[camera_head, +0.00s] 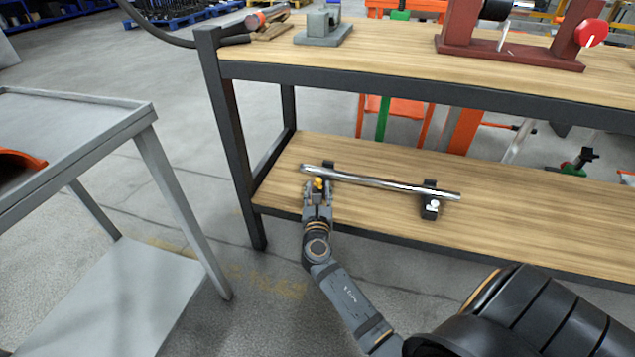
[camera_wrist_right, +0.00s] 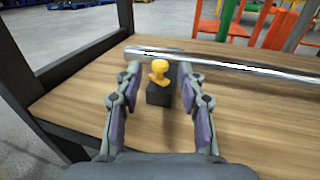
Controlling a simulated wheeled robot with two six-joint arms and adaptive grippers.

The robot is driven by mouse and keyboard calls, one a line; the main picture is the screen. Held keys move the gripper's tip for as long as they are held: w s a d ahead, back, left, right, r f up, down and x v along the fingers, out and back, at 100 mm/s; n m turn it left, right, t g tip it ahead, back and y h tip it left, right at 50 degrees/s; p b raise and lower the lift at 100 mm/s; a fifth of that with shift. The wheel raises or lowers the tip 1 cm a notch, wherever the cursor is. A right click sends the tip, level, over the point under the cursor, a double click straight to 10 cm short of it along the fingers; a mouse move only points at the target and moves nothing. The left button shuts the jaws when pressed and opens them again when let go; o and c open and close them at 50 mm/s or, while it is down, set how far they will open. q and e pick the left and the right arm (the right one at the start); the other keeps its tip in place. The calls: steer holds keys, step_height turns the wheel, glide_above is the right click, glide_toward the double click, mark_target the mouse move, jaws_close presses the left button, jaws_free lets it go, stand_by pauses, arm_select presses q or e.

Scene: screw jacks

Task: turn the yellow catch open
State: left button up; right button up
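The yellow catch (camera_wrist_right: 159,70) sits on top of a small black block (camera_wrist_right: 159,95) on the lower wooden shelf. In the head view the catch (camera_head: 319,184) is a small yellow spot at the left end of a long metal bar (camera_head: 380,181). My right gripper (camera_wrist_right: 158,72) is open, with one finger on each side of the catch and a visible gap to both. In the head view the right gripper (camera_head: 318,188) reaches in over the shelf's front edge. The block is partly hidden by the gripper there. My left gripper is not in view.
The bar also rests on a second black holder (camera_head: 430,200) to the right. The lower shelf (camera_head: 530,215) is bare farther right. The upper shelf (camera_head: 400,55) overhangs behind, with a dark table leg (camera_head: 236,160) at left. A grey cart (camera_head: 90,115) stands at far left.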

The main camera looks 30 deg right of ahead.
mark_target(318, 182)
steer(key=b+x, duration=0.1)
steer(key=x, duration=0.3)
steer(key=shift+w+d, duration=0.15)
steer(key=shift+d, duration=0.05)
jaws_close()
